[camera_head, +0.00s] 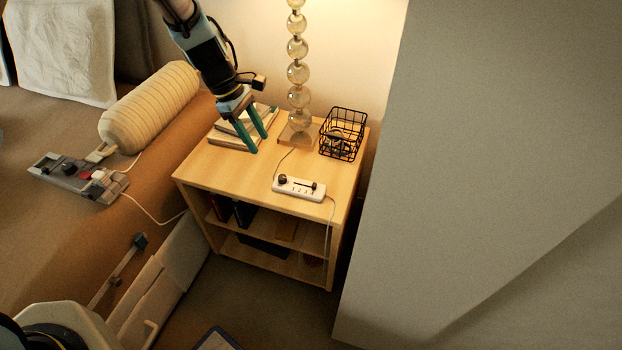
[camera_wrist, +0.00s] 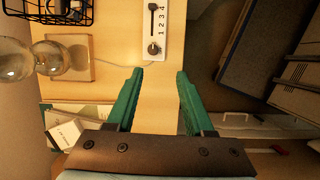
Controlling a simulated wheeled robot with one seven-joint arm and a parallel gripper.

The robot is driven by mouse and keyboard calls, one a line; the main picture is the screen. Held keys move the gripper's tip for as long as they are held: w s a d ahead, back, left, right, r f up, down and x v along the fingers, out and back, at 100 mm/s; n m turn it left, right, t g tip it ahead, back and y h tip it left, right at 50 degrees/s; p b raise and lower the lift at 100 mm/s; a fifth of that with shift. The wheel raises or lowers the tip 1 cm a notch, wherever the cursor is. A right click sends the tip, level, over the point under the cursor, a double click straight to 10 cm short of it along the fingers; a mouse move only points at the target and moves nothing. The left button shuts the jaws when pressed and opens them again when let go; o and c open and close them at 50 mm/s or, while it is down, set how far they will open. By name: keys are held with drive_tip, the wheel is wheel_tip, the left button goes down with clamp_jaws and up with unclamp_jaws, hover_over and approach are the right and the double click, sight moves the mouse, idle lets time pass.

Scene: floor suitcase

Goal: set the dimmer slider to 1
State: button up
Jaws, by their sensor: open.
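The dimmer (camera_head: 299,189) is a white strip on the top of the wooden nightstand (camera_head: 220,168), with a round dark knob at its left end and a slot marked with numbers. Its black slider handle (camera_head: 313,186) sits at the right end of the slot, away from the knob, by the high numbers. In the wrist view the dimmer (camera_wrist: 166,45) is at the top centre, with the slider handle (camera_wrist: 153,7) near the upper edge. My gripper (camera_head: 259,144) is open and empty above the nightstand, left of and behind the dimmer; its fingers (camera_wrist: 158,75) point towards it.
A lamp of stacked glass balls (camera_head: 298,73) stands behind the dimmer, with a black wire basket (camera_head: 343,134) to its right. Books (camera_head: 228,139) lie below my gripper. A grey wall or panel (camera_head: 480,150) fills the right side. The nightstand top around the dimmer is clear.

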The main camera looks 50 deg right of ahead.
approach(314, 184)
wheel_tip(314, 184, up, 2)
drive_tip(key=w, duration=0.2)
drive_tip(key=shift+n+g, duration=0.3)
drive_tip(key=shift+g, duration=0.2)
drive_tip(key=p+x, duration=0.2)
drive_tip(key=x, duration=0.8)
drive_tip(key=shift+s+a+f, duration=0.15)
drive_tip(key=shift+s+f, duration=0.1)
clamp_jaws()
